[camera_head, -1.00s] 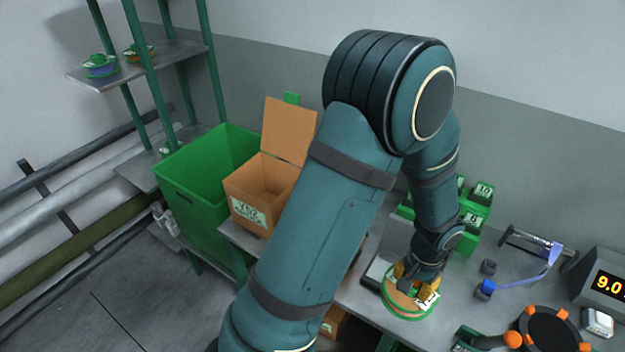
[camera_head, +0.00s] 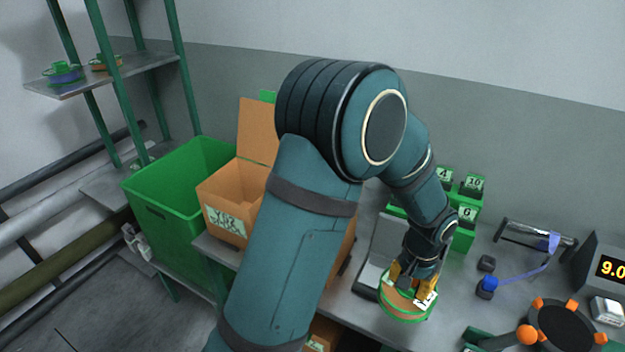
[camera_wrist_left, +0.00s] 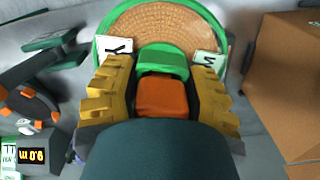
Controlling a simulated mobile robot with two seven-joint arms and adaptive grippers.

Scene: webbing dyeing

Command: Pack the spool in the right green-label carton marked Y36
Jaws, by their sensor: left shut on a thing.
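The spool (camera_head: 398,309) has tan winding and green rims, with white tags on top. My left gripper (camera_head: 413,283) is shut on its raised middle grip; the wrist view shows yellow fingers on both sides of a green and orange block and the spool's tan winding (camera_wrist_left: 175,28). Whether the spool touches the table is unclear. An open brown carton (camera_head: 225,229) with a green-and-white label stands left of my arm; the label starts with Y, the rest is blurred. Another carton (camera_head: 345,252) is mostly hidden behind my arm. A carton side (camera_wrist_left: 290,80) fills the wrist view's right. My right gripper is not seen.
A green bin (camera_head: 165,215) stands left of the cartons, below a shelf (camera_head: 140,65) with spools. Green numbered blocks (camera_head: 465,205) lie behind the gripper. A display box (camera_head: 605,270) and a round black orange-knobbed device (camera_head: 562,325) are at right.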

